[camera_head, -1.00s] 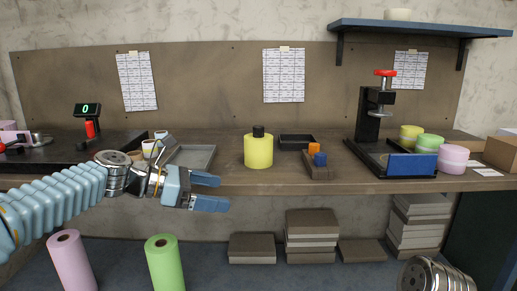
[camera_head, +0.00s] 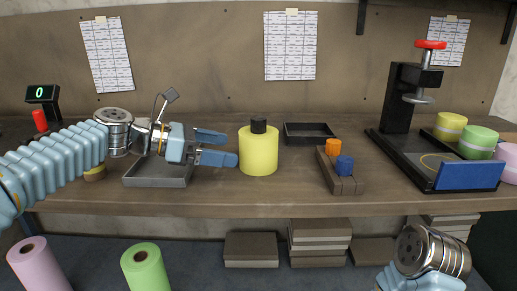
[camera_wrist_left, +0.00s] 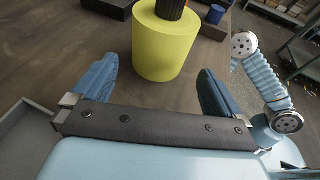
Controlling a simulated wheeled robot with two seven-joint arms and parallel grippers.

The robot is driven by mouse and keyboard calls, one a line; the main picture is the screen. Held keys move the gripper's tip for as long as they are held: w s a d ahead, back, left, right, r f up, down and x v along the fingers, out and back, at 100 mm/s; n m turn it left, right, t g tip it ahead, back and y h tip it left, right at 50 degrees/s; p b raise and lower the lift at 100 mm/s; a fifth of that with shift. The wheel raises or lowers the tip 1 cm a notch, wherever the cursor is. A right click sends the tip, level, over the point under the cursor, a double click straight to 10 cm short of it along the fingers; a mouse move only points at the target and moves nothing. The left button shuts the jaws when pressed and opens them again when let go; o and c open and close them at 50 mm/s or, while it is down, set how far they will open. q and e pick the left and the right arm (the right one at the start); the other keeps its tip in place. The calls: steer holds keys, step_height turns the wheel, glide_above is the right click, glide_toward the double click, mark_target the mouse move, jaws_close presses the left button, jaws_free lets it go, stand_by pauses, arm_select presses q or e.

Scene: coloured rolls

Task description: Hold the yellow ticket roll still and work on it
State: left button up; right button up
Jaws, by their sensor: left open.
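The yellow ticket roll (camera_head: 258,155) stands upright on the wooden bench, with a black knob or core on its top. It also shows in the left wrist view (camera_wrist_left: 164,45), just beyond and between the two fingers. My left gripper (camera_head: 225,148) is open, its blue fingers pointing right at the roll's left side. In the left wrist view the open left gripper (camera_wrist_left: 158,88) has nothing between its finger pads that I can see. My right arm's wrist shows at the bottom right of the head view, and its fingers are out of view.
A grey tray (camera_head: 160,181) lies under my left gripper. A black tray (camera_head: 309,133) is behind the roll. A wooden block (camera_head: 338,175) with orange and blue pegs stands to its right. A black press (camera_head: 403,100) is farther right, beside green (camera_head: 478,142) and other rolls.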

mark_target(254, 155)
arm_select(q)
steer(key=x, duration=0.6)
steer(key=shift+w+d, duration=0.1)
steer(key=shift+d, duration=0.15)
steer(key=shift+w+d+f+p, duration=0.2)
steer(key=shift+d+f+p, duration=0.2)
steer(key=shift+d, duration=0.25)
steer(key=c, duration=0.5)
steer(key=shift+o, duration=0.2)
steer(key=c, duration=0.4)
steer(key=shift+f, duration=0.15)
stand_by(0.6)
